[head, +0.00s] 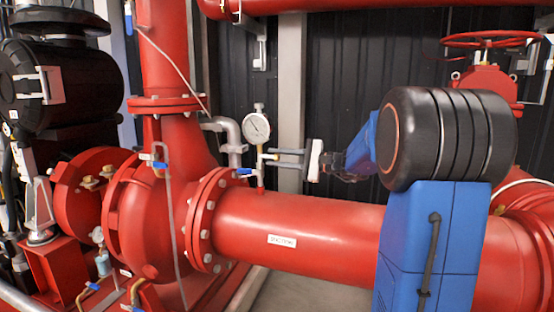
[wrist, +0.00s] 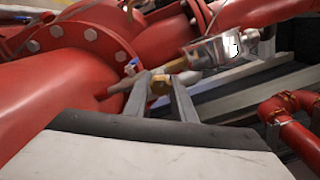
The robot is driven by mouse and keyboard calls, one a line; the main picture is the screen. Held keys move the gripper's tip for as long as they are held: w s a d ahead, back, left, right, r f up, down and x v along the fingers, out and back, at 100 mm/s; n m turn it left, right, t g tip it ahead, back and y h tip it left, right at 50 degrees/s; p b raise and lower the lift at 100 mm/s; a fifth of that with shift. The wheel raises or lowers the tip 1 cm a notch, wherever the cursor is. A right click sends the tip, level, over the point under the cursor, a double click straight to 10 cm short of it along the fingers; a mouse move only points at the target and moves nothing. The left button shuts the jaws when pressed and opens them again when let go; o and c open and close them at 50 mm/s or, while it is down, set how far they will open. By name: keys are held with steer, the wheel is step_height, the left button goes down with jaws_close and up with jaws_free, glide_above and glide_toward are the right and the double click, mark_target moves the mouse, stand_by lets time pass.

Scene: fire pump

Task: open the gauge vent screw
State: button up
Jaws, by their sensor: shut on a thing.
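The pressure gauge (head: 256,128) has a round white dial and stands upright on a thin stem above the red suction pipe (head: 325,234). It lies sideways in the wrist view (wrist: 215,49). The gauge vent screw (head: 267,156) is a small brass piece on the stem just below the dial. My gripper (head: 278,158) reaches it from the right with two grey fingers. In the wrist view, the fingertips (wrist: 161,84) are shut on the brass vent screw (wrist: 160,88), one on each side. The fingers partly hide it.
A small blue valve handle (head: 244,172) sits on the stem below the screw. A flanged red pump casing (head: 160,225) stands to the left. A red handwheel valve (head: 487,75) is at the right. A dark ribbed wall (head: 355,70) is behind.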

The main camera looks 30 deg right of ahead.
steer(key=n, duration=0.6)
steer(key=shift+n, duration=0.3)
steer(key=n, duration=1.2)
steer(key=shift+n, duration=0.3)
steer(key=n, duration=0.5)
steer(key=shift+s+n, duration=0.1)
steer(key=shift+n, duration=0.2)
steer(key=o, duration=1.1)
steer(key=shift+c, duration=0.2)
steer(key=v, duration=1.7)
